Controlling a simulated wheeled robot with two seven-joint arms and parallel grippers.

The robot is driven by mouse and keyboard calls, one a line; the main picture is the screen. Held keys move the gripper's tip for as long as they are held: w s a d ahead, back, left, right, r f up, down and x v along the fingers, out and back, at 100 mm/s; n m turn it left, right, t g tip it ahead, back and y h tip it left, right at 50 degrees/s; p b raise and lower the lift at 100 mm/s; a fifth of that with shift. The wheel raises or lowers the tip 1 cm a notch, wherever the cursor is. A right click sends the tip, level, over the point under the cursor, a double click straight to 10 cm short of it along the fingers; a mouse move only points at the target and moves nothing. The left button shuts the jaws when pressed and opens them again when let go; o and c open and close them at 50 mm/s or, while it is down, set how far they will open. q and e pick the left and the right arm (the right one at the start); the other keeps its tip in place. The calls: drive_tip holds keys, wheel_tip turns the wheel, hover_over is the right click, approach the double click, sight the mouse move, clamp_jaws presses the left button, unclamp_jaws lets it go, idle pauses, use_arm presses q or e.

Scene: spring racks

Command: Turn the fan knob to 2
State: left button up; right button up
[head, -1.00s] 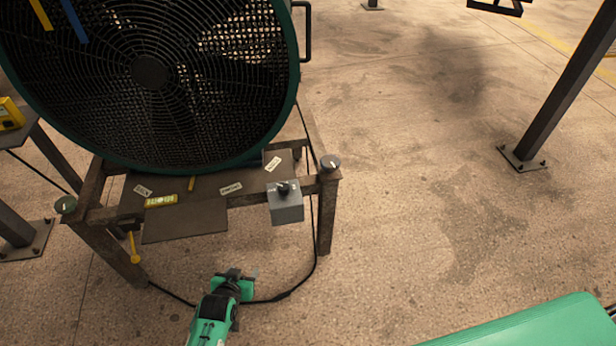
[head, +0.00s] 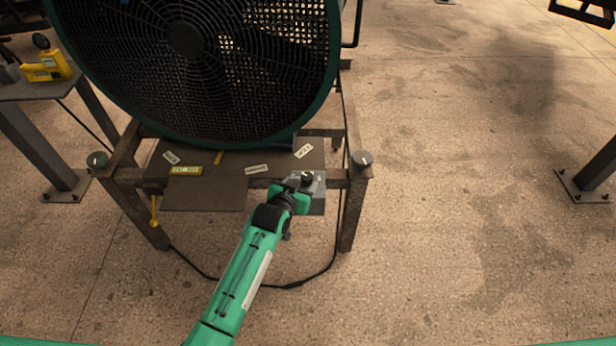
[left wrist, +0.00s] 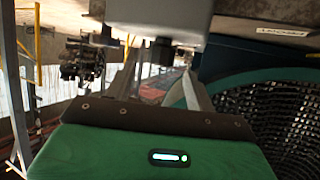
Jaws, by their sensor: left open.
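The fan (head: 190,45) is a large round dark grille in a green housing on a rusty metal stand. A grey control box (head: 318,203) sits at the front right of the stand, with a small dark knob (head: 307,176) on top. The knob's pointer and numbers are too small to read. My left gripper (head: 299,184) is open at the box, right beside the knob and partly covering the box. I cannot tell whether it touches the knob. In the left wrist view the box (left wrist: 160,14) fills the top, close above the green gripper body. My right gripper is out of view.
Round grey caps (head: 362,158) top the stand's front corners. Labels and a yellow tag (head: 186,171) lie on the stand's shelf (head: 205,196). A side table with a yellow tool (head: 47,68) stands at left. A black cable (head: 290,284) runs on the floor.

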sight(306, 178)
use_arm(q)
drive_tip(key=shift+x, duration=2.6)
drive_tip(key=c, duration=1)
